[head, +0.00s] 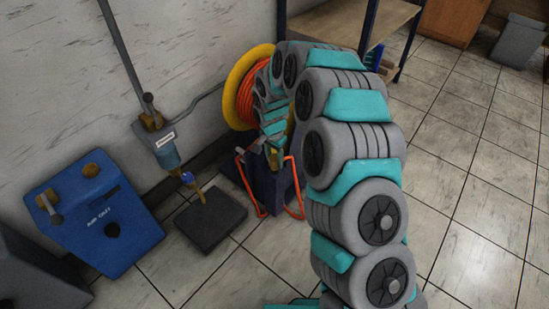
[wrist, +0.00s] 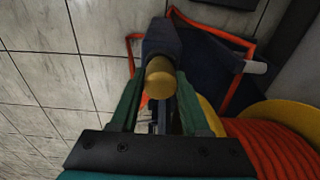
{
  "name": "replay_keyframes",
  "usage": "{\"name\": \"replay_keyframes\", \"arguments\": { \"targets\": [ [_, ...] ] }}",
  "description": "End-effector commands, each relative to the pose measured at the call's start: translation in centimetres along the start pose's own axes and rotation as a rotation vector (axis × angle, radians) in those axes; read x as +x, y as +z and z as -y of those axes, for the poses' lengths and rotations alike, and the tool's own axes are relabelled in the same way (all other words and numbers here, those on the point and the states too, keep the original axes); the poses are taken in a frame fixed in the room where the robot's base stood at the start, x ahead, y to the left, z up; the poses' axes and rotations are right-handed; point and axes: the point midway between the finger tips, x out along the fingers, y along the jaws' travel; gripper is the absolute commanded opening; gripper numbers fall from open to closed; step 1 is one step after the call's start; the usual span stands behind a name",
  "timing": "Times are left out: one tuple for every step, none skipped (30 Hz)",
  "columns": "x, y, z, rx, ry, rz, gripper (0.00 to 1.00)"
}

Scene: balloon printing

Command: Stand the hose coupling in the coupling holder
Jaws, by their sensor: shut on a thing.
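My gripper (wrist: 160,90) is shut on the hose coupling (wrist: 159,72), a short brass-yellow cylinder, whose round end faces the camera between the green fingers. In the head view my gripper is small and partly hidden by my arm, near a yellow part (head: 273,157) above a dark block. That dark navy block (head: 268,186), with orange tubing on its sides, also shows just beyond the coupling in the wrist view (wrist: 160,38). It may be the coupling holder; a socket is not visible. I cannot tell whether the coupling touches it.
A yellow reel of orange hose (head: 240,88) hangs at the wall and fills the lower right of the wrist view (wrist: 265,145). A blue machine (head: 95,215) and a dark pad (head: 212,220) under a wall regulator (head: 158,140) stand left.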

Motion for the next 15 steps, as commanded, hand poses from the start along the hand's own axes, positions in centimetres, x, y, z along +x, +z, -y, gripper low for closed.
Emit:
{"name": "replay_keyframes", "arguments": {
  "targets": [
    [0.07,0.0,0.0,0.0,0.0,0.0,0.0],
    [0.1,-0.01,0.0,0.0,0.0,0.0,0.0],
    [0.15,0.0,0.0,0.0,0.0,0.0,0.0],
    [0.18,0.0,0.0,0.0,0.0,0.0,0.0],
    [0.21,0.0,0.0,0.0,0.0,0.0,0.0],
    [0.25,0.01,0.0,0.0,0.0,0.0,0.0],
    [0.29,0.01,0.0,0.0,0.0,0.0,0.0],
    [0.32,0.01,0.0,0.0,0.0,0.0,0.0],
    [0.37,0.02,0.0,0.0,0.0,0.0,0.0],
    [0.4,0.02,0.0,0.0,0.0,0.0,0.0],
    [0.43,0.02,0.0,0.0,0.0,0.0,0.0],
    [0.47,0.02,0.01,0.0,0.0,0.0,0.0],
    [0.5,0.02,0.0,0.0,0.0,0.0,0.0],
    [0.54,0.03,0.0,0.0,0.0,0.0,0.0],
    [0.58,0.03,0.01,0.0,0.0,0.0,0.0]
  ]
}}
